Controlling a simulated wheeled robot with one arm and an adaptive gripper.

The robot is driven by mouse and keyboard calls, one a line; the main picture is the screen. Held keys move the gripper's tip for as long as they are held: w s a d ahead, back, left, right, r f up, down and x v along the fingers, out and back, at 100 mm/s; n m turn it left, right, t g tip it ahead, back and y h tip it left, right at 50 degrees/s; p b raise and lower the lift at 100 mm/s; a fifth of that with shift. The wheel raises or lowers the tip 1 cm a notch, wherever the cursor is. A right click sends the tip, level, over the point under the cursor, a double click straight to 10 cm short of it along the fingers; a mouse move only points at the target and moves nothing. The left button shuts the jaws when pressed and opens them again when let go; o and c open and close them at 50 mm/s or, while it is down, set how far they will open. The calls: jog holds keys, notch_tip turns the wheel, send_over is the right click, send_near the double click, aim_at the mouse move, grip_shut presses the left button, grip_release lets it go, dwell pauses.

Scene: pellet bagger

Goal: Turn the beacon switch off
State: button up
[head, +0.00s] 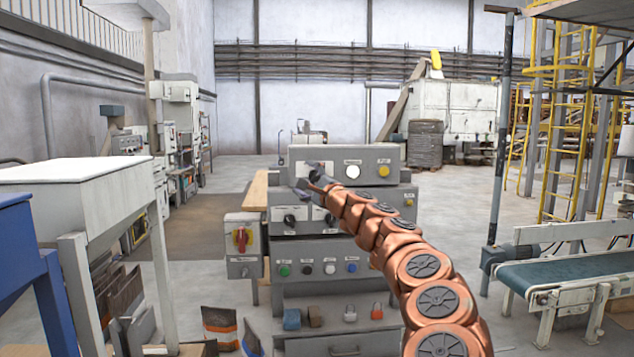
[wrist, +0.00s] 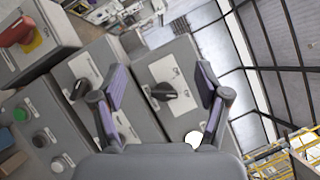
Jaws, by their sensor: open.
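A grey control console stands ahead in the head view, with stacked boxes. My gripper (head: 312,183) is at the left part of the top box (head: 372,153) and partly covers it. In the wrist view my gripper (wrist: 160,80) is open, its two fingers apart. A black rotary switch (wrist: 163,91) on a pale label plate shows between the fingers, and I see no finger touching it. A second black rotary switch (wrist: 80,88) is on the neighbouring box, left of the left finger. The labels are too small to read, so I cannot tell which is the beacon switch.
A white lamp or button (head: 352,171) and a yellow one (head: 383,171) are on the top box. A red handle on yellow (head: 241,237) is at the left. Green (head: 284,270) and blue (head: 351,267) buttons sit lower. A conveyor (head: 556,272) stands right.

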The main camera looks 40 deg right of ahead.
aim_at(316, 177)
jog(key=d+m+h, duration=0.1)
jog(key=d, duration=0.1)
jog(key=d+f+m+h, duration=0.1)
jog(key=d, duration=0.2)
jog(key=d+f+g+h+p, duration=0.1)
jog(key=d, duration=0.1)
jog(key=shift+w+d+f+m, duration=0.2)
jog(key=shift+m, duration=0.2)
jog(key=shift+w+d, duration=0.15)
jog(key=shift+w, duration=0.25)
jog(key=shift+w+d+r+p, duration=0.1)
jog(key=shift+w+d+p, duration=0.2)
jog(key=shift+w, duration=0.2)
jog(key=shift+w+a+r, duration=0.1)
jog(key=shift+w, duration=0.35)
jog(key=shift+p+x, duration=0.55)
jog(key=shift+x, duration=0.2)
jog(key=shift+w, duration=0.4)
jog(key=shift+r, duration=0.1)
